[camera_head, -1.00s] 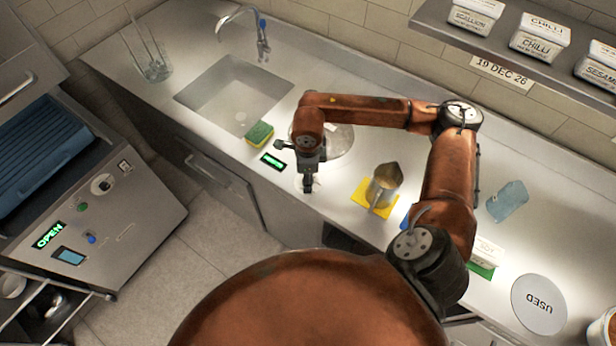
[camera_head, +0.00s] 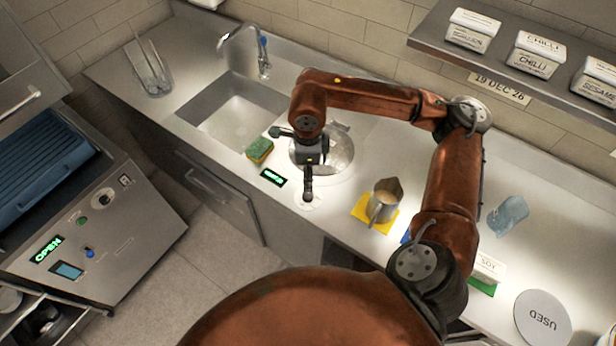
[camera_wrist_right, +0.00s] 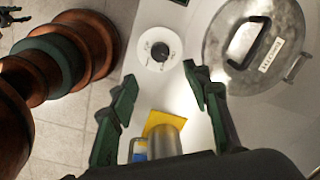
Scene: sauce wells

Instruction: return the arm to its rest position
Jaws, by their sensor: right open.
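My right gripper (camera_head: 308,196) hangs from the orange arm over the front part of the counter, pointing down. In the right wrist view its two green fingers (camera_wrist_right: 159,74) are wide apart with nothing between them. A white round dial (camera_wrist_right: 160,48) with a dark centre lies beyond the fingertips; in the head view it shows under the gripper (camera_head: 314,204). My left gripper does not show in the head view. A small dark shape in the top left corner of the wrist view is too cut off to identify.
A metal pitcher (camera_head: 384,204) stands on a yellow mat (camera_head: 361,209), right of the gripper. A round metal lid (camera_wrist_right: 287,62) lies behind it. A green-yellow sponge (camera_head: 260,150) sits near the sink (camera_head: 228,112). A shelf with labelled tubs (camera_head: 534,54) hangs at upper right.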

